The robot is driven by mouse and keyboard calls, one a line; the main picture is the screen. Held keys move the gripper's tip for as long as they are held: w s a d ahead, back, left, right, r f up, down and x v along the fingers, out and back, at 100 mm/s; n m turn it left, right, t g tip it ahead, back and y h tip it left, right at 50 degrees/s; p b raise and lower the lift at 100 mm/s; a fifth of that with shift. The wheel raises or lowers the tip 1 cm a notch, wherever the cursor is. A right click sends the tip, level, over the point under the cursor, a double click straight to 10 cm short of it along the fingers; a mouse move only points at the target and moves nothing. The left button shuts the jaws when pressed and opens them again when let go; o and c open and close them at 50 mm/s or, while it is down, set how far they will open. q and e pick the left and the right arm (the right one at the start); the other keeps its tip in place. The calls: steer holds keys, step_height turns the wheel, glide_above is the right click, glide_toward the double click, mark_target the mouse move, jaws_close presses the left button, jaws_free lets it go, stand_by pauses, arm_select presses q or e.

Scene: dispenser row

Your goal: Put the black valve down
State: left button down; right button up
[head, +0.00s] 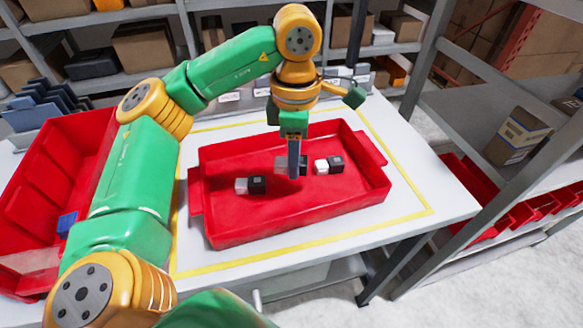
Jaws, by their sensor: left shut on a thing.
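My left gripper (293,170) points straight down into the red tray (325,205) on the table. It is shut on a small grey-and-black block (281,164), the black valve, partly hidden behind the fingers. I cannot tell whether that valve touches the tray floor. Two similar white-and-black valves lie in the tray: one (250,185) nearer and to the left of the gripper, the other (328,165) just to its right. Both are apart from the fingers. My right gripper is not in view.
The tray sits inside a yellow outline (416,212) on the white table. A red bin (30,178) with a blue item (67,222) stands at the left. Shelves with boxes are behind and right. The tray's front and right floor is clear.

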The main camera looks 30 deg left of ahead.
arm_select(q)
steer(key=shift+w+a+f, duration=0.4)
steer(key=shift+w+f, duration=0.1)
steer(key=shift+f, duration=0.1)
steer(key=shift+w+a+f, duration=0.4)
steer(key=shift+w+f, duration=0.05)
steer(key=shift+f, duration=0.15)
step_height(320, 180, down, 3)
steer(key=shift+r+p, duration=0.1)
steer(key=shift+p, duration=0.65)
steer(key=shift+s+f, duration=0.1)
steer(key=shift+f, duration=0.35)
steer(key=c, duration=0.5)
jaws_free()
